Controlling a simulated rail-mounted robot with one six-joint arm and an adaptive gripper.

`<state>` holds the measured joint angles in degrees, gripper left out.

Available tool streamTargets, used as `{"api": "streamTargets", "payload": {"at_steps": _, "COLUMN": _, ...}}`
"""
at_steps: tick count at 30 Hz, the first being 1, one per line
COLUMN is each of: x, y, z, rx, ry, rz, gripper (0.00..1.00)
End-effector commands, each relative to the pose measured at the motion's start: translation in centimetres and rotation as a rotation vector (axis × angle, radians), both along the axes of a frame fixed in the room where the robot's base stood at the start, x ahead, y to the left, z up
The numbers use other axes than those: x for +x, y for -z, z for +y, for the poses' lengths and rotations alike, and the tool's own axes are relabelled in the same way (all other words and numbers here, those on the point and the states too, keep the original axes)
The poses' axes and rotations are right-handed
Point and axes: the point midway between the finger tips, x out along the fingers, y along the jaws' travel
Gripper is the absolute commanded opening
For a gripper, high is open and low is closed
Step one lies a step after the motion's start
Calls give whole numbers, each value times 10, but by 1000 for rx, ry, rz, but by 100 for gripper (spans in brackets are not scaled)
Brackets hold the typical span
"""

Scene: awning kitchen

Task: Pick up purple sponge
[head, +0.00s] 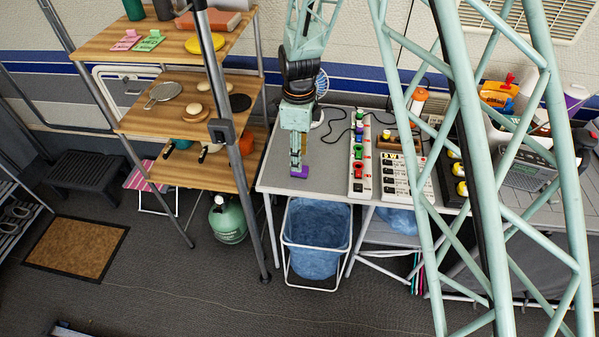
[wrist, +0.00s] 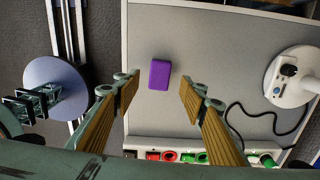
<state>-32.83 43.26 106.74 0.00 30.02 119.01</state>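The purple sponge (wrist: 159,74) is a small block lying on the grey table (wrist: 215,45) in the wrist view. In the head view the purple sponge (head: 300,172) shows at the table's left part, partly hidden by my gripper. My gripper (wrist: 160,82) is open, with one finger on each side of the sponge in the wrist view. The fingers do not appear to touch it, and there is a gap on both sides. In the head view my gripper (head: 297,165) points down over the sponge. I cannot tell its exact height above the table.
A white strip with coloured plugs (head: 361,160) stands right of my gripper. A white round base with a black cable (wrist: 293,76) is on the table. A wooden shelf unit (head: 180,115) stands to the left. A blue-lined bin (head: 316,238) is below the table's front edge.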

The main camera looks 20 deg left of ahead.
Motion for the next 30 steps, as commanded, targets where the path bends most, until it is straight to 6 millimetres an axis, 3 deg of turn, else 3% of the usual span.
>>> {"api": "streamTargets", "payload": {"at_steps": 17, "x": 0, "y": 8, "z": 0, "rx": 0, "ry": 0, "rz": 0, "gripper": 39}}
{"api": "streamTargets", "payload": {"at_steps": 30, "x": 0, "y": 47, "z": -2, "rx": 0, "ry": 0, "rz": 0, "gripper": 39}}
